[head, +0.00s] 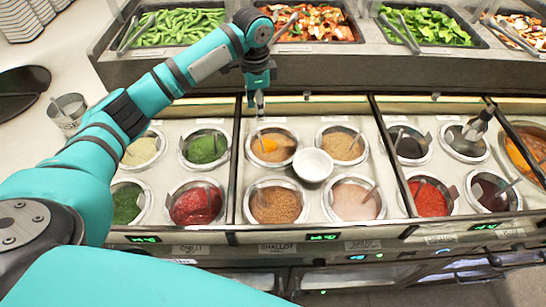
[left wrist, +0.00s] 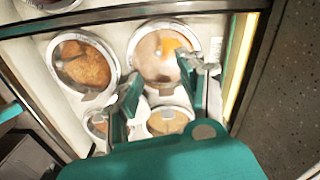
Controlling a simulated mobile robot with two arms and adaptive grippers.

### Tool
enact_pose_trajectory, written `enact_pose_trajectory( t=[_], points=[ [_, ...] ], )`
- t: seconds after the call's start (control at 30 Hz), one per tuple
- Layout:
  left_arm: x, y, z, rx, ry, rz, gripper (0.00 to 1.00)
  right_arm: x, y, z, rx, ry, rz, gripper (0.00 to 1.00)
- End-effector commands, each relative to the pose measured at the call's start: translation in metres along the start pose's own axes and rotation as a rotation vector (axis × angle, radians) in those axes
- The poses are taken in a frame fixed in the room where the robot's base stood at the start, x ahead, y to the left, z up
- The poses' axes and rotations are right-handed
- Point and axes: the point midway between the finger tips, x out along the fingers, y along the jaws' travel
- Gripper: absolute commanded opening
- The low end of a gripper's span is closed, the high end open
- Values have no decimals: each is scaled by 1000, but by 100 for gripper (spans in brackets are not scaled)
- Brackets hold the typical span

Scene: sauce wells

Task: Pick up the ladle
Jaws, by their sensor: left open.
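My left gripper (head: 260,105) hangs over the back edge of a sauce well (head: 270,147) with pale sauce and an orange patch. In the left wrist view my gripper (left wrist: 168,88) is open, its two fingers apart over the wells. The same well with the orange patch (left wrist: 163,55) lies just beyond the fingertips. A thin ladle handle (head: 262,137) seems to stand in this well, close below the gripper. I see nothing held between the fingers. Other wells also hold ladles, such as the pink sauce well (head: 356,200). My right gripper is not in view.
A small white bowl (head: 313,165) sits among the four middle wells. Wells of red sauce (head: 197,203) and green sauce (head: 204,147) lie to the left. Dark dividers separate the well groups. Trays of snap peas (head: 180,27) and leafy greens (head: 432,27) stand behind.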

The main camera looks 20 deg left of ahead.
Motion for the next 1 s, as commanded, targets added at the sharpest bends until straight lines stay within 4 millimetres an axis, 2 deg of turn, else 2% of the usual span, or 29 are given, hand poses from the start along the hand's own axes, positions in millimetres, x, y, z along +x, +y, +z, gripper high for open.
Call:
enact_pose_trajectory(
  t=[0.1,0.23,0.47,0.8,1.0],
  points=[
    [26,1,1,-1,-3,4,41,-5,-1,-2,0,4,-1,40],
    [47,1,0,0,-2,2,41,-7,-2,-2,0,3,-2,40],
    [63,1,0,1,-2,1,41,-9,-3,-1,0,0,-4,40],
    [107,4,-1,0,-2,0,41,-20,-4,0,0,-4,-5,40],
    [112,4,-1,0,0,-1,41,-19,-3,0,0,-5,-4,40]
  ],
)
